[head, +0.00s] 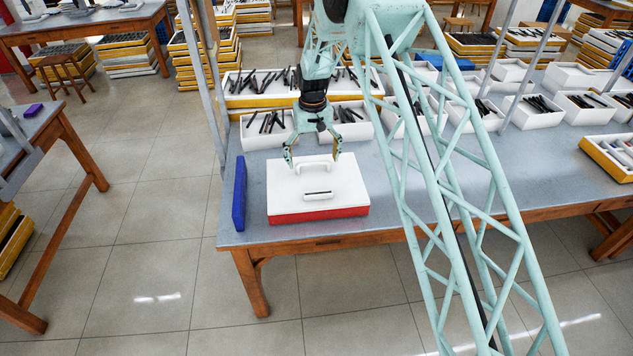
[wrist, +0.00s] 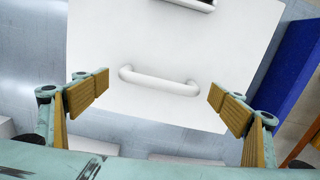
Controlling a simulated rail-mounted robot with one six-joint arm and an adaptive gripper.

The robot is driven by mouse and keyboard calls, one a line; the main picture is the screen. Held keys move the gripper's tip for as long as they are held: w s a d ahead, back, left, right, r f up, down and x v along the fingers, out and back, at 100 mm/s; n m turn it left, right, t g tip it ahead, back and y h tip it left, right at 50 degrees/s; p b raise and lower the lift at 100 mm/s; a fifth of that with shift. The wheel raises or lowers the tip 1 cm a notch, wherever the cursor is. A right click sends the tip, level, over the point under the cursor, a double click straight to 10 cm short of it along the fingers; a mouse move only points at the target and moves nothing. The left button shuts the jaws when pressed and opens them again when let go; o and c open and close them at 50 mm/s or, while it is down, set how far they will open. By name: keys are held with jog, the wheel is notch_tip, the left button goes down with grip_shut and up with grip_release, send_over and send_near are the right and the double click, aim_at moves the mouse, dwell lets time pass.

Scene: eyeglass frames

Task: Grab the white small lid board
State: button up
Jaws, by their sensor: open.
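The white small lid board (head: 337,183) lies on top of a red-sided box (head: 320,214) near the left front of the grey table. It has a raised white handle (wrist: 160,78) near its far edge and a dark slot fitting (head: 318,195) nearer the front. My gripper (head: 313,160) is open above the far part of the lid. In the wrist view my gripper (wrist: 158,96) has its two padded fingers spread on either side of the handle, with nothing between them but the view of the handle. I cannot tell how far above the lid the fingertips are.
A blue slab (head: 239,193) stands at the table's left edge beside the box; it shows in the wrist view (wrist: 295,75) too. White bins (head: 265,134) with dark eyeglass parts stand behind. The grey tabletop (head: 395,200) right of the box is bare.

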jog(key=shift+c, duration=0.9)
jog(key=c, duration=0.7)
jog(key=shift+r, duration=0.1)
jog(key=shift+c, duration=0.7)
jog(key=shift+c, duration=0.6)
jog(key=shift+r, duration=0.3)
jog(key=c, duration=0.5)
jog(key=shift+r+p, duration=0.5)
jog(key=shift+r, duration=1.1)
